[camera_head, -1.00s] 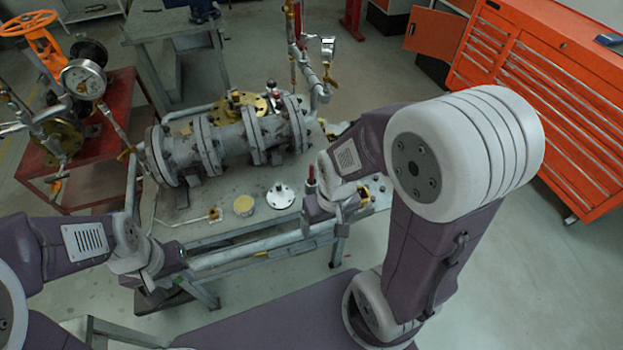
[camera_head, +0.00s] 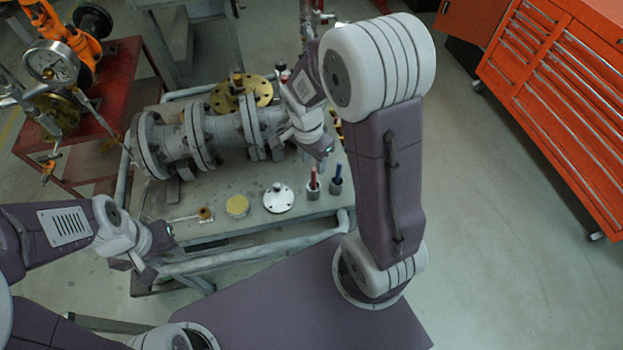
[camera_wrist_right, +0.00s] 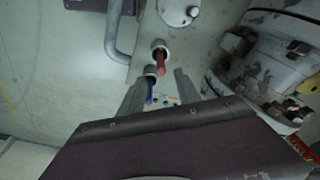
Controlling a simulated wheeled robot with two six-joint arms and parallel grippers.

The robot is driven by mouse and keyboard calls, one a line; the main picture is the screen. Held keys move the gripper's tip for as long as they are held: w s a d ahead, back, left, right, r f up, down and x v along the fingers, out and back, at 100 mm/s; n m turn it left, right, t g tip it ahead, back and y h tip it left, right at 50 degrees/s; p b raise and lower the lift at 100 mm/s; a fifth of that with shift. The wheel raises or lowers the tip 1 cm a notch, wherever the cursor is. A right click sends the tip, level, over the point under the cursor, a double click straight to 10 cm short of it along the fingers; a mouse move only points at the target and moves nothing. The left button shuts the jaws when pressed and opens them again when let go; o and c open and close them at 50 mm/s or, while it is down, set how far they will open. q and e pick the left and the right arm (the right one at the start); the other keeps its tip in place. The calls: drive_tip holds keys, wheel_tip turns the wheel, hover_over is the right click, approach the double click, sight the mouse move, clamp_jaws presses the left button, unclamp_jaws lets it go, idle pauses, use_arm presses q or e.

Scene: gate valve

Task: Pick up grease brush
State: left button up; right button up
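Two upright handled tools stand in small grey cups at the table's right front. One has a red handle (camera_head: 314,178) and the other a blue handle (camera_head: 338,171); I cannot tell which is the grease brush, as their lower ends are hidden. My right gripper (camera_head: 321,152) is above and behind the cups, pointing down. In the right wrist view its fingers (camera_wrist_right: 157,80) are apart and empty, with the blue handle (camera_wrist_right: 150,92) showing between them and the red handle (camera_wrist_right: 160,68) just beyond. My left gripper (camera_head: 157,256) is open and empty at the table's left front edge.
A white flange (camera_head: 278,198), a yellow disc (camera_head: 237,206) and a small rod-like tool (camera_head: 203,214) lie left of the cups. The large grey valve body (camera_head: 200,140) stands behind them. An orange tool cabinet (camera_head: 560,90) is at the right.

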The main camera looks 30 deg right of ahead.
sight(314, 175)
drive_tip(key=f, duration=0.3)
drive_tip(key=shift+w+d+f, duration=0.3)
drive_tip(key=shift+w, duration=0.05)
drive_tip(key=shift+w+d+f, duration=0.15)
drive_tip(key=shift+w+f, duration=0.1)
drive_tip(key=f, duration=0.2)
drive_tip(key=s+f, duration=0.1)
drive_tip(key=shift+f, duration=0.35)
drive_tip(key=shift+w+f, duration=0.1)
drive_tip(key=shift+f, duration=0.2)
drive_tip(key=shift+w+f, duration=0.2)
drive_tip(key=shift+w, duration=0.05)
use_arm(q)
drive_tip(key=shift+w+d+f, duration=0.15)
drive_tip(key=shift+w+f, duration=0.05)
drive_tip(key=shift+w, duration=0.1)
use_arm(e)
drive_tip(key=shift+s+r, duration=0.1)
clamp_jaws()
